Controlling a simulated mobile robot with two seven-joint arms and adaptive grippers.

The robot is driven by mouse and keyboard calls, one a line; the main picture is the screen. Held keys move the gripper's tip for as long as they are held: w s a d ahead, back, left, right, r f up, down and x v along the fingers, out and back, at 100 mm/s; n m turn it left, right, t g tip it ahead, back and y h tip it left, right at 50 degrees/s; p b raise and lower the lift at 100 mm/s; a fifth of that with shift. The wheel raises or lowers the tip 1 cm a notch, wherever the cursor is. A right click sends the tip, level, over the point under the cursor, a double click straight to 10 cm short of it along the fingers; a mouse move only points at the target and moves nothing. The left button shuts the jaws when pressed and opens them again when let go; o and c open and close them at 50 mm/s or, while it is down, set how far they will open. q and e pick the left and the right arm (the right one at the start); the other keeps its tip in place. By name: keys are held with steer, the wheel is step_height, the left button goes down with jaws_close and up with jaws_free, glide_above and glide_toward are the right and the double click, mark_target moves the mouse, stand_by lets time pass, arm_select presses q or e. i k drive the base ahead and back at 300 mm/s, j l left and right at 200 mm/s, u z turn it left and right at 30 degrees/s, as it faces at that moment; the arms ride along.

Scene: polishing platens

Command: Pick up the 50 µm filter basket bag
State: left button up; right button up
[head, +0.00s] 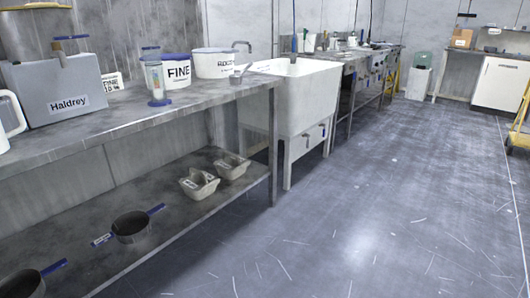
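I cannot make out which thing is the 50 µm filter basket bag, as the small labels are too small to read. On the lower shelf (80,240) of the left bench lie two dark round vessels with blue handles, one (131,228) in the middle and one (24,285) cut by the bottom left corner. Further along the shelf are two small beige containers, a nearer one (200,184) and a farther one (232,167), each with a white label. Neither of my grippers is in view.
A white sink (290,98) stands beyond. The floor (370,200) at right is open.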

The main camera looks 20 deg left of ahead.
mark_target(198, 186)
steer(key=i+u, duration=0.25)
steer(key=i, duration=0.25)
steer(key=i+l+u, duration=0.1)
steer(key=i+u, duration=0.15)
steer(key=i, duration=0.25)
steer(key=i+l+u, duration=0.25)
steer(key=i, duration=0.3)
